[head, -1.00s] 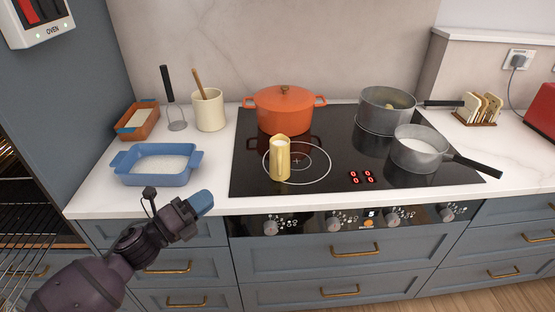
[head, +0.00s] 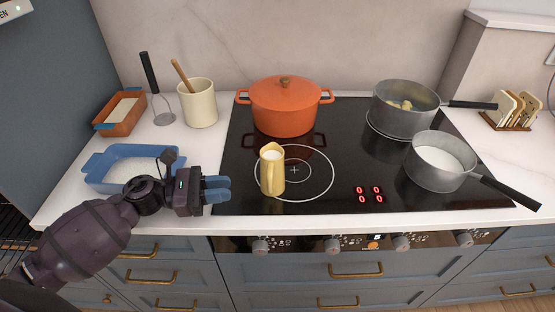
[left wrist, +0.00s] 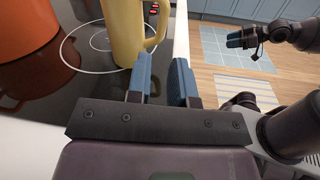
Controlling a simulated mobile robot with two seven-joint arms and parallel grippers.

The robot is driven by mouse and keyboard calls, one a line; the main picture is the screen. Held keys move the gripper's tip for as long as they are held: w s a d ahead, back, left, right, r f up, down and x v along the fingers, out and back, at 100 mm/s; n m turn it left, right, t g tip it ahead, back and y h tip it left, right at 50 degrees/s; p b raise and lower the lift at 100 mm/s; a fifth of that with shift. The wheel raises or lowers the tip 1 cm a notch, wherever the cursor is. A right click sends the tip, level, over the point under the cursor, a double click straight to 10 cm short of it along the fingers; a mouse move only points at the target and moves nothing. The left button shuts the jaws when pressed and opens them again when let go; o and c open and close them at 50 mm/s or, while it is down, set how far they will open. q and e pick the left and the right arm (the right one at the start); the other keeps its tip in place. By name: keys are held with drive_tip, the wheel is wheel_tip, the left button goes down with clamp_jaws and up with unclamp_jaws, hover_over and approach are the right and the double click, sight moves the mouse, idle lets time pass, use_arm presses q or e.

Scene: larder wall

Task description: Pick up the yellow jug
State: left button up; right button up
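The yellow jug (head: 272,172) stands upright on the black glass hob, on the front left ring, with something white inside. Its handle faces the front edge. My left gripper (head: 217,188) is left of the jug, apart from it, over the counter by the hob's left edge. In the left wrist view the jug (left wrist: 122,38) is ahead of the two blue fingers (left wrist: 161,80), a little left of the gap. The fingers are apart with nothing between them. My right gripper (left wrist: 240,40) shows small at the upper right of that view; its finger gap is unclear.
An orange lidded pot (head: 285,108) stands behind the jug. Two grey pans (head: 402,118) (head: 440,172) stand on the hob's right. A blue dish (head: 108,168) is behind my left forearm. A cream utensil pot (head: 198,108) stands at the back left. The hob between gripper and jug is clear.

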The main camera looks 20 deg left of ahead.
sight(271, 185)
use_arm(q)
drive_tip(key=shift+w+d, duration=0.15)
drive_tip(key=shift+d, duration=0.2)
drive_tip(key=x, duration=0.3)
drive_tip(key=shift+d+r+p, duration=0.2)
drive_tip(key=shift+d+p, duration=0.05)
drive_tip(key=shift+p, duration=0.15)
drive_tip(key=shift+d, duration=0.35)
drive_tip(key=shift+p+x, duration=0.3)
drive_tip(key=shift+x, duration=0.55)
drive_tip(key=x, duration=0.2)
drive_tip(key=p+x, duration=0.1)
drive_tip(key=x, duration=0.1)
drive_tip(key=shift+f, duration=0.2)
drive_tip(key=shift+d+f, duration=0.1)
drive_tip(key=c, duration=0.4)
use_arm(e)
drive_tip(key=shift+s+d+r, duration=0.1)
drive_tip(key=shift+s+r, duration=0.2)
drive_tip(key=shift+r, duration=0.2)
drive_tip(key=shift+s+d+r, duration=0.1)
drive_tip(key=shift+s+r, duration=0.15)
drive_tip(key=shift+r, duration=0.25)
